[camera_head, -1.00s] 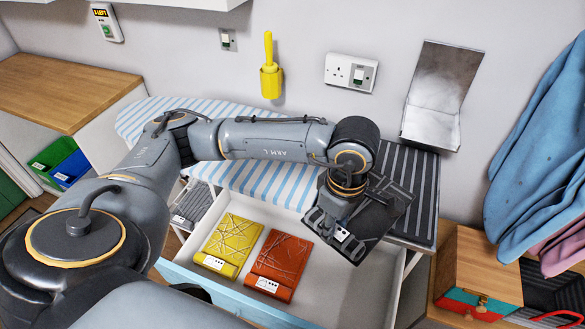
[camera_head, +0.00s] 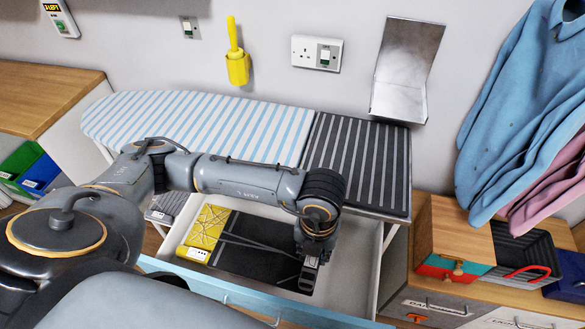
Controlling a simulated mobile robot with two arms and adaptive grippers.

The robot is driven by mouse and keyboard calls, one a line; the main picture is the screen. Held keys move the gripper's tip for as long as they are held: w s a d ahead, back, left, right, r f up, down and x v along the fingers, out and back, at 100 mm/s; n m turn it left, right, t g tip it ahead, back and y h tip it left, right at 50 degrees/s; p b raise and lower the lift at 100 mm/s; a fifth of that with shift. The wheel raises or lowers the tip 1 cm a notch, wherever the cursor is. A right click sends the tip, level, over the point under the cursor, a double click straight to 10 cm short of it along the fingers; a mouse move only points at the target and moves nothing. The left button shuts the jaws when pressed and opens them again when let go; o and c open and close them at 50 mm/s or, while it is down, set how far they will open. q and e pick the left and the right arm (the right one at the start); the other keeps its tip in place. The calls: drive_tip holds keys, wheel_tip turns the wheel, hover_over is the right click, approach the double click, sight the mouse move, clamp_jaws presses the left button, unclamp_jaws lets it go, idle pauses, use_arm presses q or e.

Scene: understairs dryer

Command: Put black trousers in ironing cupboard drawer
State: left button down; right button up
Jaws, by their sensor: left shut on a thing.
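The black trousers (camera_head: 248,262) are a dark folded piece with thin grey lines, inside or just over the open drawer (camera_head: 345,262). The drawer has white inner walls and a light blue front. My left gripper (camera_head: 308,280) is shut on the trousers at their right end, low in the drawer. I cannot tell whether the trousers rest fully on the drawer floor. A yellow folded item (camera_head: 207,228) lies in the drawer to their left. The orange item is hidden. My right gripper is not in view.
A striped ironing board (camera_head: 200,120) with a black striped pad (camera_head: 355,165) stands behind the drawer. The drawer's right part is bare. Shirts (camera_head: 520,120) hang at the right above a wooden box (camera_head: 455,235). A wooden counter (camera_head: 45,95) stands at the left.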

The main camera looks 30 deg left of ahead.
use_arm(q)
drive_tip(key=w+d+f+b, duration=0.3)
drive_tip(key=f+b, duration=0.1)
drive_tip(key=w+d+f+b, duration=0.3)
drive_tip(key=f, duration=0.2)
drive_tip(key=w+d+f+b, duration=0.3)
drive_tip(key=d+f+b, duration=0.1)
drive_tip(key=shift+w+d+f+b, duration=0.1)
drive_tip(key=shift+w+f+b, duration=0.05)
drive_tip(key=shift+w+b, duration=0.2)
drive_tip(key=c, duration=1.3)
unclamp_jaws()
